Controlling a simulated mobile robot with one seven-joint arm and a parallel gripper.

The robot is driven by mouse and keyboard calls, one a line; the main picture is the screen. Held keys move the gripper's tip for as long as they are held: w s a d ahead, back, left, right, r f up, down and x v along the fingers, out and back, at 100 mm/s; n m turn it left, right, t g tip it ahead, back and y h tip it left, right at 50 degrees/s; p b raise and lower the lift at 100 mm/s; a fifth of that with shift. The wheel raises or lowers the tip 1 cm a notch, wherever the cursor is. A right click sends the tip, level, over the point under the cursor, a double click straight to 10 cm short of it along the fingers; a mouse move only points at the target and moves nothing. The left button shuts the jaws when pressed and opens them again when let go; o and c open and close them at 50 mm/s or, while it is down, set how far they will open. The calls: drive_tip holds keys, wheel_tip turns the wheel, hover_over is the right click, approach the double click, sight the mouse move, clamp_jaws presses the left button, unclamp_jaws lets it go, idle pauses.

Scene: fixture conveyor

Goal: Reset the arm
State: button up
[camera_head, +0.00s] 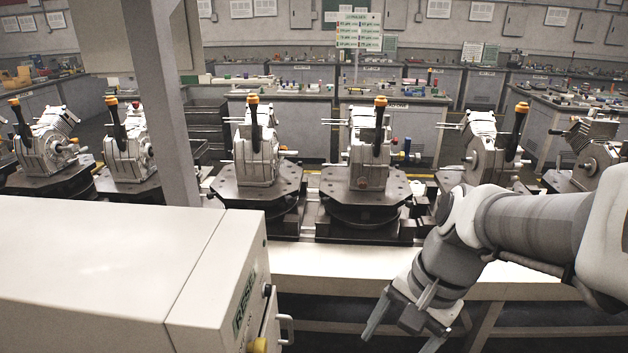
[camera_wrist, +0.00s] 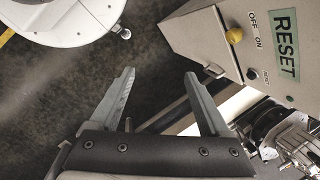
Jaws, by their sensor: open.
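My gripper (camera_head: 405,335) hangs low at the right in the head view, its two fingers apart and empty. In the wrist view my gripper (camera_wrist: 160,88) also shows its fingers spread with nothing between them. A pale cabinet (camera_head: 120,265) with a green RESET label (camera_head: 244,304) stands to the left of my gripper. The wrist view shows this RESET label (camera_wrist: 285,45), a yellow knob (camera_wrist: 234,35) marked OFF and ON, and a small dark button (camera_wrist: 252,74) by a small "RESET" marking. The gripper is apart from the cabinet.
Several grey machine units with orange-topped levers stand on dark fixture plates (camera_head: 363,188) along the conveyor (camera_head: 340,268). A grey post (camera_head: 163,100) rises behind the cabinet. A handle (camera_head: 286,328) sticks out from the cabinet's right side. Workbenches (camera_head: 390,115) line the back.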

wheel_tip(320, 180, up, 8)
drive_tip(key=s+d+n+t+h, duration=0.2)
drive_tip(key=n+t, duration=0.3)
drive_tip(key=n, duration=0.3)
drive_tip(key=shift+s+d+f+n+h, duration=0.3)
drive_tip(key=shift+d+h, duration=0.1)
drive_tip(key=shift+h, duration=0.1)
drive_tip(key=c, duration=0.5)
drive_tip(key=shift+a, duration=0.2)
